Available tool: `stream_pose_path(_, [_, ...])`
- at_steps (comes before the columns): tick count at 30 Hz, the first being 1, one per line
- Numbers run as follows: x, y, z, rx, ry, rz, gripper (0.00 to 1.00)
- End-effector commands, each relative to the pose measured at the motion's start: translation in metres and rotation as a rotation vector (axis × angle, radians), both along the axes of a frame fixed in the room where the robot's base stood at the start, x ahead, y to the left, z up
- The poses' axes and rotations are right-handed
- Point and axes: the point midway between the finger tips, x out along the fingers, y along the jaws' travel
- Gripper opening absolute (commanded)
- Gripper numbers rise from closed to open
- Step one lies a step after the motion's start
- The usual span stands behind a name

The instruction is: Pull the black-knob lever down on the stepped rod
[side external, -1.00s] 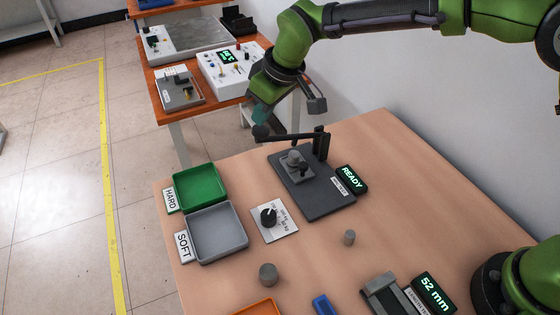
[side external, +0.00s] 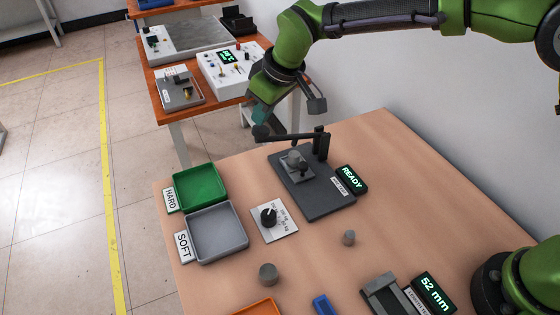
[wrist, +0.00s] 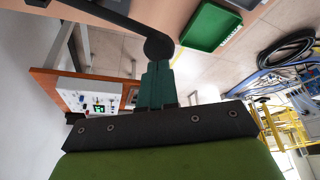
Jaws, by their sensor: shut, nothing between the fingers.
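The lever (side external: 292,135) is a dark arm ending in a round black knob (side external: 261,132). It is roughly level above the dark press base (side external: 318,195). The stepped rod (side external: 295,158) stands grey on the base under the lever. My gripper (side external: 259,114) is just above the knob, with its teal fingers pointing down. In the wrist view, the shut fingers (wrist: 157,78) end right at the black knob (wrist: 159,46). They look close to or touching it, and nothing is between them. I cannot tell whether they touch.
A READY display (side external: 352,178) stands beside the base. A green tray (side external: 222,200) and a grey tray (side external: 240,245) lie to the left. An orange bench (side external: 160,105) stands behind.

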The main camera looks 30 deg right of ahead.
Motion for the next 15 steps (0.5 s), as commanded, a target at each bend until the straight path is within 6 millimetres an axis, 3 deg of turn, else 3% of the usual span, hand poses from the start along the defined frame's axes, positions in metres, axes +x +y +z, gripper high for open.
stream_pose_path(15, [0.000,0.000,-0.019,0.000,0.001,0.000,0.00])
